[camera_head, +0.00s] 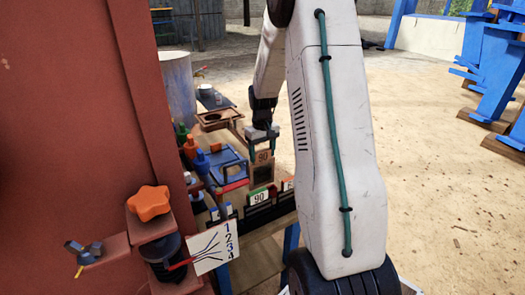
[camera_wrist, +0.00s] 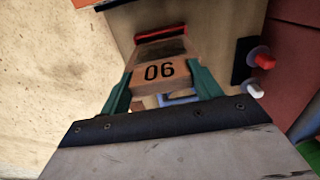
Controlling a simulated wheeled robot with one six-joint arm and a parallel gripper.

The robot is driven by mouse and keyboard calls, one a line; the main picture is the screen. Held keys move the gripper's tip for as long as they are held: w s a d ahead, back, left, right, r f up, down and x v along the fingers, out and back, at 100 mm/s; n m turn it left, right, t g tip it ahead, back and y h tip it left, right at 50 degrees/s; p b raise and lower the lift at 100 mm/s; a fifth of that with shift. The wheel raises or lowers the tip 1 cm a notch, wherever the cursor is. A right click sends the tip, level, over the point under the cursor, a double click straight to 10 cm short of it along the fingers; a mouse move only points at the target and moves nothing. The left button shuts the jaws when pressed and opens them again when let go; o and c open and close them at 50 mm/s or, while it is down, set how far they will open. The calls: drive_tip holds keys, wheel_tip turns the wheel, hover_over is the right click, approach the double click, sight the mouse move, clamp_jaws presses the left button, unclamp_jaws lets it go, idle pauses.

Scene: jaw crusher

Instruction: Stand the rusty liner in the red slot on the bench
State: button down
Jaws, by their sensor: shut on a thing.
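My gripper (camera_head: 262,138) is shut on the rusty liner (camera_head: 262,158), a brown plate marked 90. In the wrist view, my gripper's teal fingers (camera_wrist: 161,78) clasp the liner's two sides, and the liner (camera_wrist: 160,52) reaches away from me, its 90 upside down. A red-edged slot (camera_wrist: 161,30) shows just beyond its far end on the tan bench (camera_wrist: 215,22). I cannot tell whether the liner touches the slot. In the head view the liner hangs upright over the bench, above a rack with a green-topped 90 plate (camera_head: 259,198).
A blue-framed device (camera_head: 226,165) stands left of the liner. Another orange-marked plate (camera_head: 288,184) sits right of the green one. In the wrist view, red and white knobs (camera_wrist: 263,58) stick out at the right. A large red panel (camera_head: 75,120) fills the left. Open sand lies to the right.

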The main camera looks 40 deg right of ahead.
sight(262, 169)
drive_tip(key=shift+f, duration=1.4)
drive_tip(key=shift+f, duration=2.45)
drive_tip(key=shift+c, duration=1.2)
unclamp_jaws()
wheel_tip(262, 169, up, 8)
drive_tip(key=shift+f, duration=0.15)
